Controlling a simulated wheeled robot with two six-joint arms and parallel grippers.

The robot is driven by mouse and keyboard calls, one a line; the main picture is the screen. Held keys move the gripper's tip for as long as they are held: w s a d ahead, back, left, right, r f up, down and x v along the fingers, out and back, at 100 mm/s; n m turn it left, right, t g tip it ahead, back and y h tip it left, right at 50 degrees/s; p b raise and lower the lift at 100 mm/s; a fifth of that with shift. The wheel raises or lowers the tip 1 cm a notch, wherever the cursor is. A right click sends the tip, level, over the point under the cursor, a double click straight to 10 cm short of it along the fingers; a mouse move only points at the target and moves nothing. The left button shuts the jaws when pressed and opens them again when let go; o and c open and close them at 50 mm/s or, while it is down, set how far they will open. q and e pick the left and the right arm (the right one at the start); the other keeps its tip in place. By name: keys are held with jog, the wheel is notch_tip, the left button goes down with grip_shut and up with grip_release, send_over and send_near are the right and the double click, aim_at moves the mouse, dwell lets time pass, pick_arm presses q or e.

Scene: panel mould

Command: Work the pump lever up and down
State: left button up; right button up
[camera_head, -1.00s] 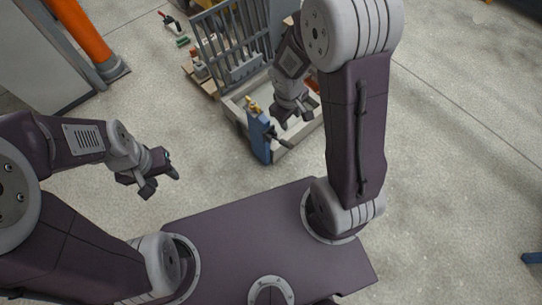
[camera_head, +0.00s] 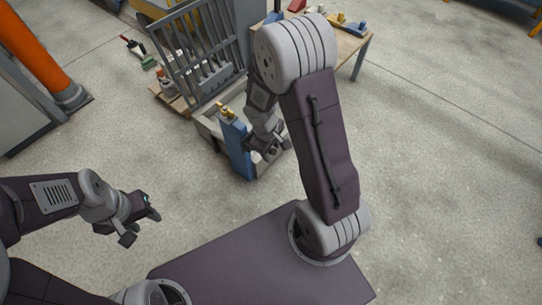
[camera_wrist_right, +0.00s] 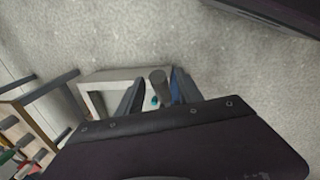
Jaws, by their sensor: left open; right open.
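The blue pump body (camera_head: 236,150) stands upright at the corner of a pale frame, with brass fittings (camera_head: 227,112) on top. My right gripper (camera_head: 267,152) is just right of the pump, low beside its lever, which it mostly hides in the head view. In the right wrist view the round grey lever end (camera_wrist_right: 160,86) shows between the two open fingers; I cannot tell whether either touches it. A strip of the blue pump also shows there, behind the right finger. My left gripper (camera_head: 136,220) is open and empty, over bare floor at the left.
The pale frame (camera_wrist_right: 100,92) lies beside the lever. A grey barred panel (camera_head: 200,50) stands behind the pump. A wooden table (camera_head: 350,45) with small parts is at the back, and an orange post (camera_head: 40,55) at the far left.

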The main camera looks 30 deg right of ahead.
jog(key=shift+f, duration=0.55)
jog(key=shift+r, duration=0.15)
grip_shut()
dwell(0.8)
